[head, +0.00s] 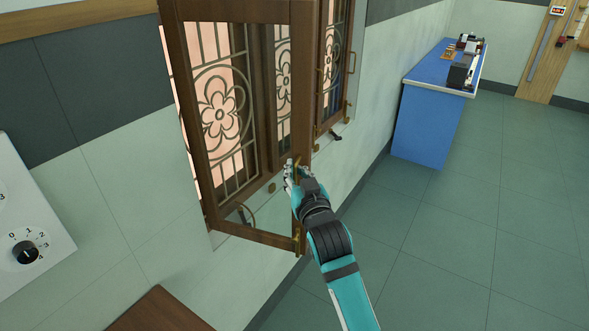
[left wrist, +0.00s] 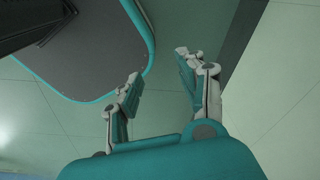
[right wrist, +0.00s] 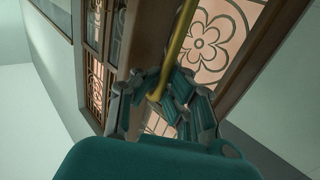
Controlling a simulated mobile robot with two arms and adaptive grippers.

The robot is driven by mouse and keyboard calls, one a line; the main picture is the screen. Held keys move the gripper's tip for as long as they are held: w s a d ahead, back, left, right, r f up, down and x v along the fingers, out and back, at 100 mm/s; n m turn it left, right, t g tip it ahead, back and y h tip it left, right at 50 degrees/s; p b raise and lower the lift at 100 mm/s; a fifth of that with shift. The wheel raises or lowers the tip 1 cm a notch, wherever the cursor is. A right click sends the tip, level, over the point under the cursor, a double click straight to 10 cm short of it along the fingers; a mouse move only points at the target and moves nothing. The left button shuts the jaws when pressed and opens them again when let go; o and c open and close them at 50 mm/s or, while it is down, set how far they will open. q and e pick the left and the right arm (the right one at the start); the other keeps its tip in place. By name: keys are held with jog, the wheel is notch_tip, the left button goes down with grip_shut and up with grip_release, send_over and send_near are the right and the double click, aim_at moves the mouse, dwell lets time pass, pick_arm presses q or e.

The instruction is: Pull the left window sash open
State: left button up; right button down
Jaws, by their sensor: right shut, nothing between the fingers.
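The left window sash (head: 302,100) is a brown wooden frame in the head view, standing swung out from the wall at an angle. It also shows in the right wrist view (right wrist: 146,35). A brass handle (right wrist: 181,40) is on the sash. My right gripper (head: 291,172) is at this handle, on the sash's free side. In the right wrist view its fingers (right wrist: 160,95) are shut close around the handle's end; I cannot tell whether they touch it. My left gripper (left wrist: 158,65) is open and empty in the left wrist view, away from the window.
A floral metal grille (head: 218,115) is behind the sash. Another sash (head: 330,75) with a brass handle is to its right. A blue bench (head: 430,125) with instruments stands farther right. A brown wooden surface (head: 160,312) is at lower left. The floor on the right is clear.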

jog(key=shift+w, duration=0.1)
jog(key=shift+f, duration=0.1)
jog(key=c, duration=1.9)
grip_release()
jog(key=shift+w+d, duration=0.1)
jog(key=shift+o, duration=2.5)
pick_arm(q)
jog(key=shift+d, duration=0.5)
pick_arm(e)
jog(key=v, duration=1.2)
pick_arm(q)
jog(key=shift+w, duration=0.1)
